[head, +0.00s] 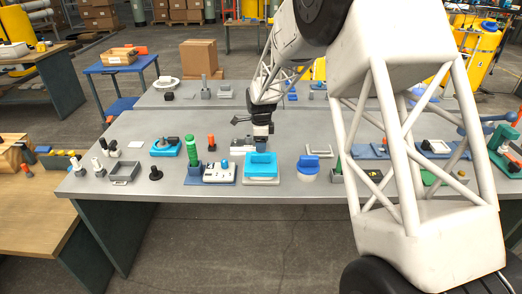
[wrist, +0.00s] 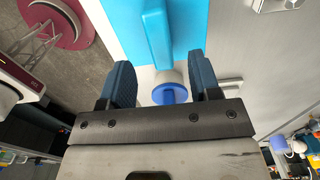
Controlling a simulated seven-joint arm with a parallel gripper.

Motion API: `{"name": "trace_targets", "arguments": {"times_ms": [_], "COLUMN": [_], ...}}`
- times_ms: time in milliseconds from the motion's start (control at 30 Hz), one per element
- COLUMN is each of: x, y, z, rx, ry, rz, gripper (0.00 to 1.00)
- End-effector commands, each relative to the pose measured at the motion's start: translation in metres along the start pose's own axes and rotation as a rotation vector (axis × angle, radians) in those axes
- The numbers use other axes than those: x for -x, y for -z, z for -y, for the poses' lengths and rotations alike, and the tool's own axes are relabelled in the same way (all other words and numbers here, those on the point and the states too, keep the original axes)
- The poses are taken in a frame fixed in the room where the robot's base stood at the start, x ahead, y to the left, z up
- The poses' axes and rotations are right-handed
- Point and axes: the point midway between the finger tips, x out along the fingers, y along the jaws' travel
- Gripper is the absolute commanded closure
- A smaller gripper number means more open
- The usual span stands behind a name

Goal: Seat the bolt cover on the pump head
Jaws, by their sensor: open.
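My gripper (head: 261,138) hangs pointing down over the middle of the bench, just behind a cyan block on a pale base (head: 261,168). In the wrist view its two dark blue fingers (wrist: 161,72) are apart. A short pale cylinder with a round blue end (wrist: 170,93) shows in the gap between them, beside the cyan block (wrist: 158,35). I cannot tell whether this is the pump head or the bolt cover, nor whether the fingers touch it.
A grey open tray (head: 122,172) is farther left. My arm hides part of the bench's right side. The bench's front edge is close to the cyan block.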

Motion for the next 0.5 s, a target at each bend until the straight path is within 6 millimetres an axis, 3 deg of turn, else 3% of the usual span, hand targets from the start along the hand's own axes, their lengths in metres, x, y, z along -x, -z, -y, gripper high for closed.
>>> {"name": "trace_targets", "arguments": {"times_ms": [200,500], "x": [0.019,0.022], "y": [0.0,0.0], "z": [0.0,0.0], "rx": [0.0,0.0], "ry": [0.001,0.0], "rz": [0.0,0.0], "gripper": [0.43,0.43]}}
